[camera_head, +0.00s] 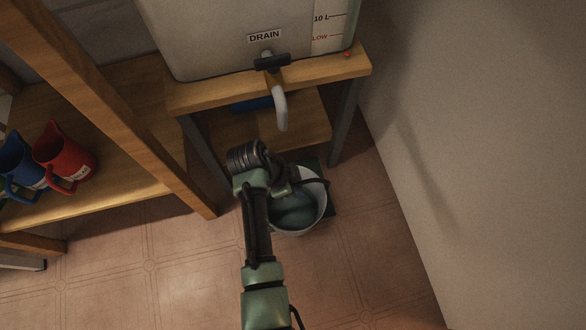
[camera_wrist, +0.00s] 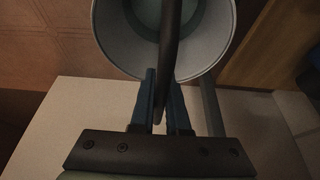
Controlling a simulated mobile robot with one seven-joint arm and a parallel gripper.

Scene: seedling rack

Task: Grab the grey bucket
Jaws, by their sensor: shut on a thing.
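The grey bucket (camera_head: 318,193) is below the drain spout, under the front of the wooden stand. Something dark teal shows inside it, partly hidden by my arm. In the wrist view the bucket (camera_wrist: 215,60) is at the top, with its dark curved handle (camera_wrist: 168,65) running down between my fingers. My gripper (camera_wrist: 165,85) has its two blue fingers on either side of the handle and is shut on it. In the head view my arm hides the fingers and part of the bucket.
A white tank (camera_head: 220,40) marked DRAIN stands on the wooden stand (camera_head: 210,95), its tap and grey spout (camera_head: 280,108) above the bucket. A wall (camera_head: 470,130) is close on the right. Shelves at left hold a red jug (camera_head: 62,155) and a blue jug (camera_head: 18,160). Tiled floor (camera_head: 170,275) in front is clear.

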